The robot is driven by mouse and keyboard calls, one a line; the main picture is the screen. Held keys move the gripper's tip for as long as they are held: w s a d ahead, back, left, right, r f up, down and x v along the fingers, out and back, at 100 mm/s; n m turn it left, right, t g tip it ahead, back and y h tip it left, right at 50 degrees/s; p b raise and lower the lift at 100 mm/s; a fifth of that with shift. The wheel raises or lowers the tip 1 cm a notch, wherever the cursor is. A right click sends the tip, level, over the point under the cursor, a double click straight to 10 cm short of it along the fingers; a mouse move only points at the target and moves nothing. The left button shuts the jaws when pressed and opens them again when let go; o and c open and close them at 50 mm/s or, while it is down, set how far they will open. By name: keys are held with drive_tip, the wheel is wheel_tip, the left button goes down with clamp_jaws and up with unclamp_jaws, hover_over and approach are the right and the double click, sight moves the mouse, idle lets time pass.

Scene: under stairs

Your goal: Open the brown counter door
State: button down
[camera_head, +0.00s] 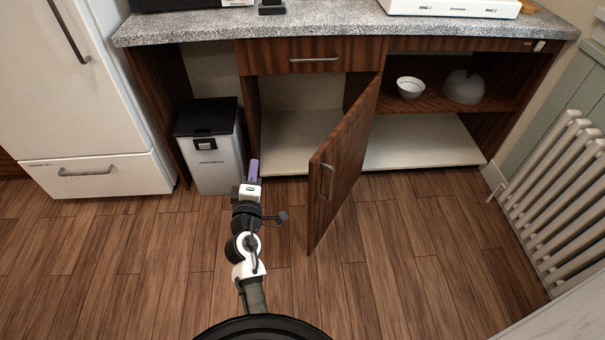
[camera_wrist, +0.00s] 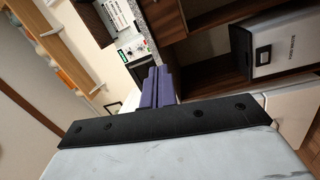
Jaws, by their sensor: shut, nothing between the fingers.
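The brown counter door (camera_head: 343,165) stands swung wide open in the head view, hinged on its right side and jutting out over the floor. Its metal handle (camera_head: 327,181) shows on its outer face. The compartment behind it (camera_head: 298,128) is open to view, with a pale floor. My gripper (camera_head: 253,171) is left of the door, in front of the cabinet opening and apart from the door and handle. Its purple fingers also show in the wrist view (camera_wrist: 158,87), together and empty. The door cannot be made out in the wrist view.
A grey bin (camera_head: 216,150) with a black lid stands left of my gripper. A shut drawer (camera_head: 315,58) is above the opening. A bowl (camera_head: 410,87) and a dome-shaped thing (camera_head: 464,87) sit on the right shelf. A fridge (camera_head: 75,90) and a radiator (camera_head: 560,190) flank the floor.

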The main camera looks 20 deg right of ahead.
drive_tip(key=s+d+f+g+h, duration=0.2)
drive_tip(key=s+d+f+g, duration=0.15)
drive_tip(key=d+f, duration=0.35)
drive_tip(key=w+d+p, duration=0.3)
drive_tip(key=w+d, duration=0.2)
drive_tip(key=d, duration=0.2)
drive_tip(key=shift+t, duration=0.45)
drive_tip(key=shift+d+f+h, duration=0.1)
drive_tip(key=shift+d+h, duration=0.05)
drive_tip(key=shift+h, duration=0.25)
